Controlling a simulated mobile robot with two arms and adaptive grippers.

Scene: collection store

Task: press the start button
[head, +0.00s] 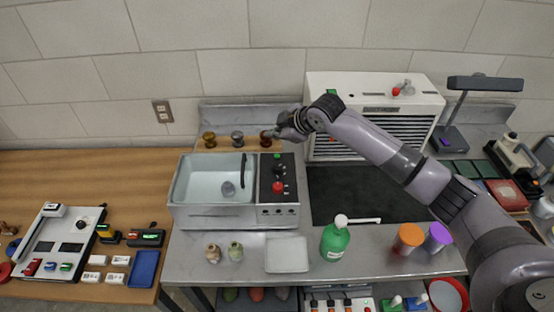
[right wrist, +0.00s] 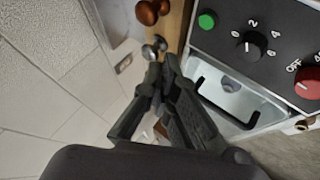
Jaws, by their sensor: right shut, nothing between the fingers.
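A round green button (right wrist: 207,20) sits on the dark control panel (head: 289,169) of a metal sink-like bath (head: 213,179). It also shows in the head view (head: 277,156), small, at the panel's back end. No label on it can be read. A black dial (right wrist: 250,45) with numbers and a red dial (right wrist: 308,82) marked OFF are on the same panel. My right gripper (head: 282,131) is shut and empty, behind the panel and just beyond the green button. In the right wrist view its fingertips (right wrist: 163,68) are apart from the button. My left gripper is out of view.
Brown and grey knob-like pieces (head: 237,138) stand on a wooden strip behind the bath. A white vented cabinet (head: 360,95) stands to the right, under my right arm. A green bottle (head: 335,240) and a pale tray (head: 287,255) are in front.

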